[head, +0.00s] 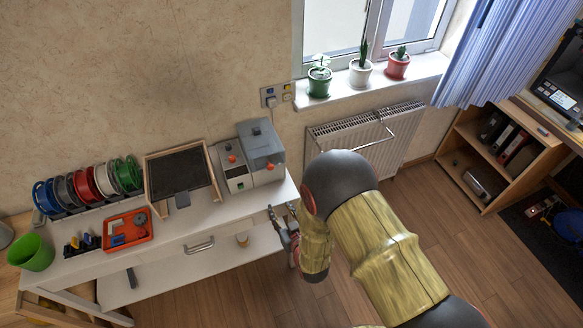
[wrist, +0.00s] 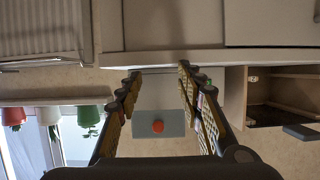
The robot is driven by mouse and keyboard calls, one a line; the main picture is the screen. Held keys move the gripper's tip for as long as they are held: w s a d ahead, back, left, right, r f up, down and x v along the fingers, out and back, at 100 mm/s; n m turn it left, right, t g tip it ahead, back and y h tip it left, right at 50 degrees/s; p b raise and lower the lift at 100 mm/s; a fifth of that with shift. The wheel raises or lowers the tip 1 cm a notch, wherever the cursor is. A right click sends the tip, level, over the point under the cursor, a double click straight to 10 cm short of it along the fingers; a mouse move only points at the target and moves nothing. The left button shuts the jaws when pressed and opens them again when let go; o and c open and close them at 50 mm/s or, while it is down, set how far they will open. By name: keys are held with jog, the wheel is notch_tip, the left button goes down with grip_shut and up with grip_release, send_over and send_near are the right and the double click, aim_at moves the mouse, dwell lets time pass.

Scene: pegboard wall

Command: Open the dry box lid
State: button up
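The dry box appears to be the grey box (head: 262,150) with a grey lid at the right end of the white table, against the wall. A red knob shows low on its front. In the wrist view, a grey panel (wrist: 172,116) with a round red knob (wrist: 157,126) shows between the fingers, some way off; I cannot tell for certain which box it belongs to. My gripper (head: 284,222) is at the table's right front corner, apart from the box. In the wrist view my gripper (wrist: 158,80) has its fingers wide apart and nothing between them.
A smaller grey unit (head: 233,168) with a red knob stands just left of the box. A wooden-framed black tray (head: 180,172), spools (head: 90,185), a red tray (head: 127,230) and a green bucket (head: 32,253) fill the table's left. A radiator (head: 365,132) is behind my arm.

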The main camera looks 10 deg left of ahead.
aim_at(271, 169)
notch_tip(271, 169, up, 10)
jog(key=w+t+y, duration=0.2)
jog(key=w+t, duration=0.1)
jog(key=t, duration=0.1)
jog(key=shift+a+f+b+x, duration=0.15)
jog(key=shift+b+x, duration=0.15)
jog(key=shift+x, duration=1.6)
jog(key=shift+a+f+b+x, duration=0.15)
jog(key=shift+b+x, duration=0.1)
jog(key=shift+x, duration=1.65)
jog(key=shift+s, duration=0.15)
jog(key=shift+c, duration=0.9)
jog(key=c, duration=0.7)
jog(key=shift+r, duration=0.1)
grip_shut()
